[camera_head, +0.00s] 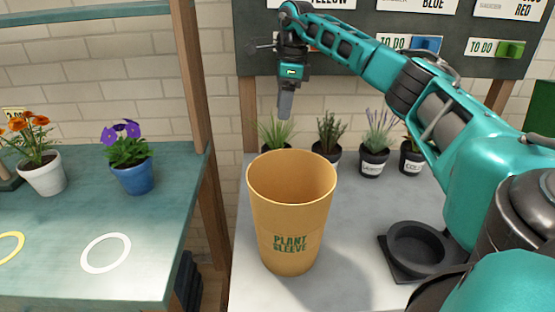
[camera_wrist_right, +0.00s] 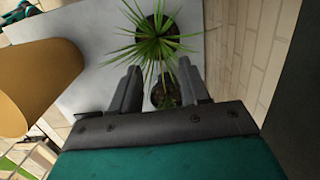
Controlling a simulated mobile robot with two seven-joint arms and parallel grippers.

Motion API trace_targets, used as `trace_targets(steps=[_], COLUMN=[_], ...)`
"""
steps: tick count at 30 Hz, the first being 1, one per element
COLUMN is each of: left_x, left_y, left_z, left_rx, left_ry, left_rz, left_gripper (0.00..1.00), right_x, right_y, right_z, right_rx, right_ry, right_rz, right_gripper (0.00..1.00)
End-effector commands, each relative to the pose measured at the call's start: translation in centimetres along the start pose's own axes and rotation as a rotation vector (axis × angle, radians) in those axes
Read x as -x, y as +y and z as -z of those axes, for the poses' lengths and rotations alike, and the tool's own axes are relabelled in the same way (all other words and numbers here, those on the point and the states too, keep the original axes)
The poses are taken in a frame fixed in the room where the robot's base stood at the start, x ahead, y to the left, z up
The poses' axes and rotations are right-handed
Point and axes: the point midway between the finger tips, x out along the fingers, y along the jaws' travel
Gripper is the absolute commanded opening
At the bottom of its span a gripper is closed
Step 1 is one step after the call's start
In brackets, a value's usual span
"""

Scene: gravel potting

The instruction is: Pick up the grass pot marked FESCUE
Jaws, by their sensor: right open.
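A spiky green grass plant (camera_head: 275,131) stands at the left end of a row of potted plants at the back of the grey table. Its pot is mostly hidden behind the plant sleeve in the head view, so I cannot read its label. My right gripper (camera_head: 285,108) points down just above the grass, open and empty. In the right wrist view the grass (camera_wrist_right: 156,34) spreads over a dark pot, just beyond the fingertips of my right gripper (camera_wrist_right: 160,78). My left gripper is not in view.
A tan plant sleeve (camera_head: 290,214) stands in front of the grass. Dark pots with a bushy herb (camera_head: 329,134), lavender (camera_head: 379,130) and another plant (camera_head: 411,158) stand to its right. A black round holder (camera_head: 418,246) sits at front right. A brick wall is close behind.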

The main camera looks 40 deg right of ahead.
Motion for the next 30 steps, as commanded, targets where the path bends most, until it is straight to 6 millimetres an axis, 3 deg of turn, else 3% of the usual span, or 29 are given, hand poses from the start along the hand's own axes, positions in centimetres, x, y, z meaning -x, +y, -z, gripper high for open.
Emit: trace_targets(steps=[3,13,21,30], left_x=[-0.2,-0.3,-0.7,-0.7], left_y=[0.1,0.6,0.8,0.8], left_z=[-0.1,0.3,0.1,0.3], left_rx=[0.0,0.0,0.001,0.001], left_ry=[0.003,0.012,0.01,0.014], left_rz=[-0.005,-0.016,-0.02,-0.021], left_gripper=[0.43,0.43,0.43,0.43], right_x=[-2.4,-4.7,-8.6,-9.1], right_y=[0.0,0.2,0.6,0.5], right_z=[0.0,-0.3,-0.9,-0.9], right_rx=[0.0,0.002,0.0,0.0], right_ry=[0.001,0.0,0.001,-0.001], right_rz=[-0.002,-0.001,-0.002,0.001], right_gripper=[0.45,0.45,0.45,0.43])
